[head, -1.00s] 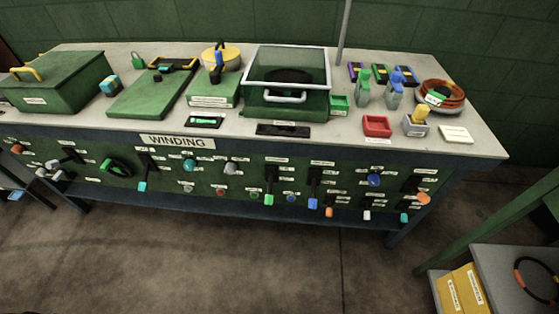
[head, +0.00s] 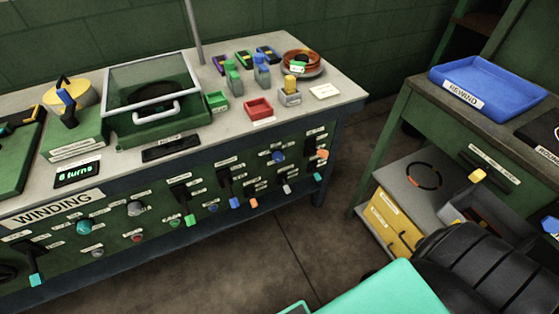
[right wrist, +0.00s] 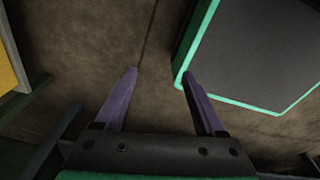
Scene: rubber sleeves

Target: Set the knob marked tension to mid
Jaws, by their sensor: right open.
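The front panel (head: 110,249) of the winding bench carries several knobs and levers with small white labels. I cannot read which one is marked tension. Round knobs include a teal one (head: 84,227), a grey one (head: 134,208) and a blue one (head: 278,157), with an orange one (head: 322,154) at the panel's right end. Their settings are too small to tell. My right gripper (right wrist: 159,73) is open and empty above bare floor in the right wrist view, apart from the panel. In the head view only my right arm shows at lower right. My left gripper is not in view.
The bench top (head: 345,88) holds a green lidded box (head: 160,120), a red tray (head: 258,108) and a small display (head: 77,173) reading "8 turns". A second green table at right bears a blue tray (head: 490,84). Bare floor (head: 290,235) lies before the bench.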

